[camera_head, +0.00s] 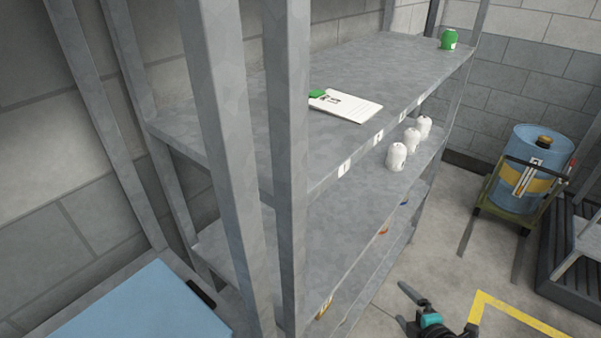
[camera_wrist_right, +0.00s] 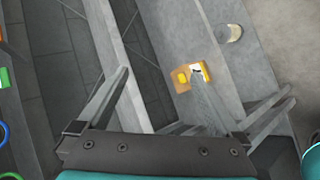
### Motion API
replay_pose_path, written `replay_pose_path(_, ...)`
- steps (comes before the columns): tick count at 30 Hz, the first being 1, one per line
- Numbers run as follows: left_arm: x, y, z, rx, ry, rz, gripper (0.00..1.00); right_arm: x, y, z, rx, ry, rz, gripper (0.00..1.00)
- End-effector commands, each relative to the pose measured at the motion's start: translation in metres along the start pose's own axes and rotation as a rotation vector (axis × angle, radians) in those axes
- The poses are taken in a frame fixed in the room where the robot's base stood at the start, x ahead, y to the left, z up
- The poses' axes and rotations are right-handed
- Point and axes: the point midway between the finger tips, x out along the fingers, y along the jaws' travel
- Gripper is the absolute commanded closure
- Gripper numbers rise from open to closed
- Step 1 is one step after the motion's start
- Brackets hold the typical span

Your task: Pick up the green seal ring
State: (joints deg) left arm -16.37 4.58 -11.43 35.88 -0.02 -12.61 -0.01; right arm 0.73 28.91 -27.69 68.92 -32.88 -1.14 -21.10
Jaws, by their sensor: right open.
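A green curved edge (camera_wrist_right: 10,176), possibly the green seal ring, shows at the lower left corner of the right wrist view, mostly cut off. A blue ring (camera_wrist_right: 3,135) is partly visible above it at the left edge. In the head view I cannot make out a green ring. My right gripper (camera_wrist_right: 160,74) is open, with nothing seen between its fingers; the green edge lies off to its left. In the head view the right gripper (camera_head: 438,312) is low, right of the rack. My left gripper is not in view.
The grey shelf rack (camera_head: 400,75) holds a clipboard (camera_head: 350,107), a green canister (camera_head: 448,39) and white canisters (camera_head: 397,157). A yellow-orange item (camera_wrist_right: 190,77) shows beyond my right fingers. A blue drum (camera_head: 530,170) stands at the right.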

Motion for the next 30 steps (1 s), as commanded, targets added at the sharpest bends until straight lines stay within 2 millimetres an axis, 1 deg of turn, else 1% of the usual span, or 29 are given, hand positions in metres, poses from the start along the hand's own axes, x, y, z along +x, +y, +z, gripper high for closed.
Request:
replay_pose_path(1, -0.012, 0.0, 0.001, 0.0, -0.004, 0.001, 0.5, -0.006, 0.065, -0.011, -0.204, 0.066, 0.092, 0.0)
replay_pose_path(2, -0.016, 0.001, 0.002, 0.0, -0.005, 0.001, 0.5, -0.01, 0.093, -0.02, -0.322, 0.102, 0.141, 0.0)
replay_pose_path(3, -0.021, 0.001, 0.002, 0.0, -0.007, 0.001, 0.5, -0.018, 0.129, -0.034, -0.48, 0.145, 0.205, 0.0)
replay_pose_path(5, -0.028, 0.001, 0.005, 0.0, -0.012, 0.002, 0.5, -0.034, 0.176, -0.055, -0.714, 0.202, 0.298, 0.0)
replay_pose_path(6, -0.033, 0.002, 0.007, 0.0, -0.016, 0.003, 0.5, -0.047, 0.201, -0.07, -0.867, 0.235, 0.358, 0.0)
replay_pose_path(8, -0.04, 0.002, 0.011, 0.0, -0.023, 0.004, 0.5, -0.068, 0.232, -0.092, -1.085, 0.277, 0.44, 0.0)
replay_pose_path(9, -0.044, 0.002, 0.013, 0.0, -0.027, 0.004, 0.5, -0.082, 0.246, -0.105, -1.218, 0.3, 0.489, 0.0)
replay_pose_path(12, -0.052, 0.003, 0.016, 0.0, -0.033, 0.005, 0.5, -0.114, 0.27, -0.13, -1.502, 0.341, 0.592, 0.0)
replay_pose_path(15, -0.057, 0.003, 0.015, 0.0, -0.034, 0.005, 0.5, -0.138, 0.28, -0.146, -1.704, 0.365, 0.664, 0.0)
replay_pose_path(18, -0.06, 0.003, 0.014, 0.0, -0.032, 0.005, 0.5, -0.152, 0.283, -0.155, -1.824, 0.378, 0.706, 0.0)
replay_pose_path(21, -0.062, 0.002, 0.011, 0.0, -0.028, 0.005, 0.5, -0.156, 0.285, -0.161, -1.874, 0.382, 0.726, 0.0)
replay_pose_path(23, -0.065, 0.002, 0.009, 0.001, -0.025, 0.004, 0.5, -0.153, 0.286, -0.164, -1.883, 0.381, 0.729, 0.0)
replay_pose_path(30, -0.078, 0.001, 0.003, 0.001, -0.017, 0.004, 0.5, -0.128, 0.289, -0.186, -1.877, 0.38, 0.73, 0.0)
